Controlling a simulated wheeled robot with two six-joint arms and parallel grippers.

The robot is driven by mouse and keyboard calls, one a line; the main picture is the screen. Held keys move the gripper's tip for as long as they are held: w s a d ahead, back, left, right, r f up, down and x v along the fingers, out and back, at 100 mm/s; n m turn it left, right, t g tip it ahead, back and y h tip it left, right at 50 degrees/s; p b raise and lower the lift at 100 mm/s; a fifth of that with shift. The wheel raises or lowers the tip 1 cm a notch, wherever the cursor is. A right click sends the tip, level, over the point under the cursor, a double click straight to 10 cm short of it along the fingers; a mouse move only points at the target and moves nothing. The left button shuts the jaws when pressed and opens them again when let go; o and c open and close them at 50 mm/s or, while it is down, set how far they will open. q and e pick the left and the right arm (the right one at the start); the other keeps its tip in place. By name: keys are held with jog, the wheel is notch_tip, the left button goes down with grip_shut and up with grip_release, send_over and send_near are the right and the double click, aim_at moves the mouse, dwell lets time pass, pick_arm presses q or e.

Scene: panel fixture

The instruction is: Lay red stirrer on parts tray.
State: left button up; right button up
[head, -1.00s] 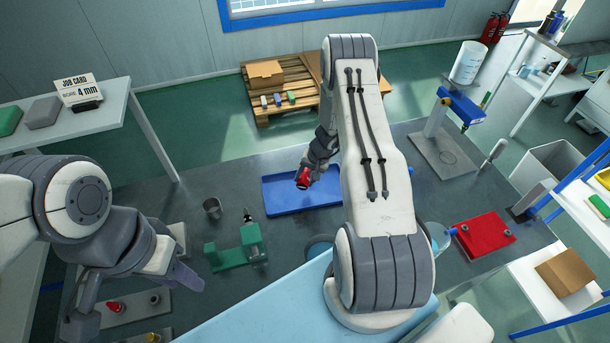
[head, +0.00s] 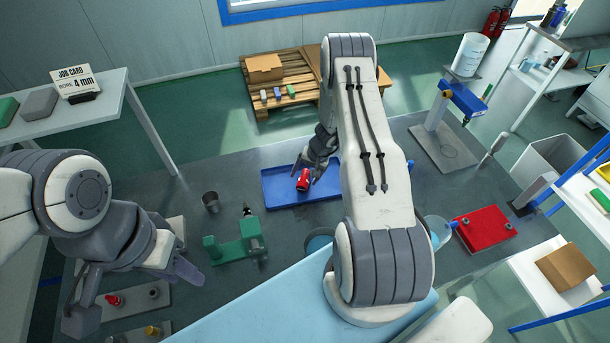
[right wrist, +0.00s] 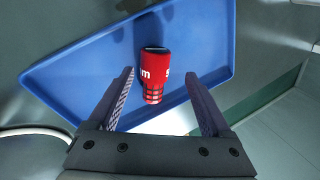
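The red stirrer (head: 303,180), a red cylinder with white lettering and a dark end, is over the blue parts tray (head: 278,199) and appears to lie on its floor. In the right wrist view, the stirrer (right wrist: 154,70) is between the spread fingers of my right gripper (right wrist: 160,98), with a clear gap on each side. The tray (right wrist: 90,72) fills much of that view. In the head view my right gripper (head: 315,172) is above the tray, partly behind my forearm. My left gripper (head: 185,270) is at the lower left, away from the tray; its finger opening is unclear.
A green fixture (head: 234,246) and a metal cup (head: 210,202) stand left of the tray. A grey plate at lower left bears a small red part (head: 114,300). A red block (head: 484,229) and a blue-headed stand (head: 440,120) are at right. The tray's left part is clear.

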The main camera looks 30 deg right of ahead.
jog(key=b+v, duration=0.2)
jog(key=v, duration=0.8)
jog(key=shift+r, duration=0.2)
jog(key=s+a+r+n+g+b, duration=0.15)
jog(key=a+r+n, duration=0.35)
jog(key=a, duration=0.6)
jog(key=s+a+r+n+b, duration=0.2)
jog(key=a+r, duration=0.4)
jog(key=a, duration=0.5)
jog(key=s+a+r+n+g+b, duration=0.1)
jog(key=s+a+r+n, duration=0.3)
jog(key=s+a, duration=0.4)
jog(key=s+a+r+n+h+b, duration=0.1)
jog(key=s+n, duration=0.4)
jog(key=s, duration=1)
jog(key=shift+a+r+h+b, duration=0.3)
jog(key=shift+r+b, duration=0.2)
jog(key=shift+r, duration=0.15)
jog(key=shift+w, duration=0.1)
